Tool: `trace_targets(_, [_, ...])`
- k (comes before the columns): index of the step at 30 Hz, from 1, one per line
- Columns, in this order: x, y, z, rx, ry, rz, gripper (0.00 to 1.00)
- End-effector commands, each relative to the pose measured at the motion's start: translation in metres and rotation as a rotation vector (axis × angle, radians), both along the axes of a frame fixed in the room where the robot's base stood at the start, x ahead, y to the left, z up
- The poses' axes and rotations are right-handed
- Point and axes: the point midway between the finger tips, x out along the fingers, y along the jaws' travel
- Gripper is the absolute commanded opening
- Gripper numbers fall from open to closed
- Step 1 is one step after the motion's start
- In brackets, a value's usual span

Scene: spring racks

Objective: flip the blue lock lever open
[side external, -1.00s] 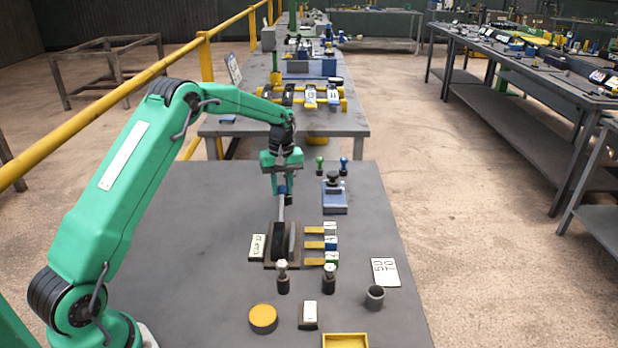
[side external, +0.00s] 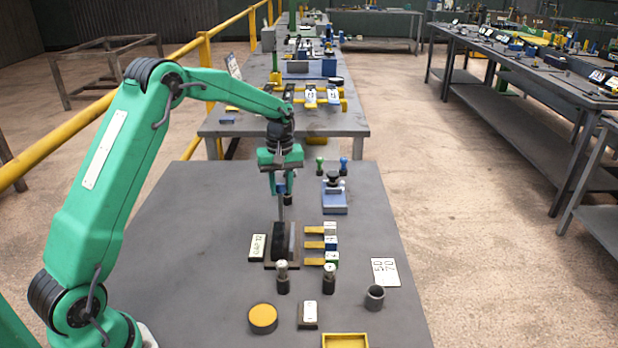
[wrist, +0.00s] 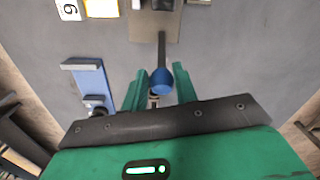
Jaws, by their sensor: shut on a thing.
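The lock lever is a grey rod (side external: 280,212) with a blue knob (wrist: 162,82) at its end. It rises from a dark block (side external: 279,240) on a brown base plate (wrist: 143,24). In the side view the rod stands close to upright. My gripper (side external: 280,186) is at the knob end of the lever, above and behind the block. In the wrist view the blue knob sits between the two green fingers (wrist: 159,90), which are shut on it. The fingers partly hide the knob in the side view.
A blue fixture (side external: 334,199) stands right of my gripper, with green and blue pegs (side external: 343,166) behind it. Yellow-ended blocks (side external: 316,244), two posts (side external: 329,279), a grey cup (side external: 374,298) and a yellow disc (side external: 263,318) stand nearer. The table's left side is clear.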

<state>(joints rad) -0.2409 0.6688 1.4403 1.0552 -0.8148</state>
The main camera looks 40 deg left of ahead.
Motion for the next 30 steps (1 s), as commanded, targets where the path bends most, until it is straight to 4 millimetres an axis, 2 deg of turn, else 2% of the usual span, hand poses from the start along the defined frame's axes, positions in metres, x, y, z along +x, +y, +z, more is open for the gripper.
trace_targets(1, [-0.009,-0.006,-0.003,-0.006,0.023,-0.002,0.00])
trace_targets(11, [-0.028,-0.024,-0.003,-0.005,0.027,0.000,0.00])
trace_targets(14, [-0.028,-0.023,-0.003,-0.005,0.024,0.002,0.15])
trace_targets(19, [-0.027,-0.023,-0.001,-0.003,0.019,0.002,0.48])
trace_targets(30, [-0.025,-0.023,0.001,-0.002,0.014,0.001,0.50])
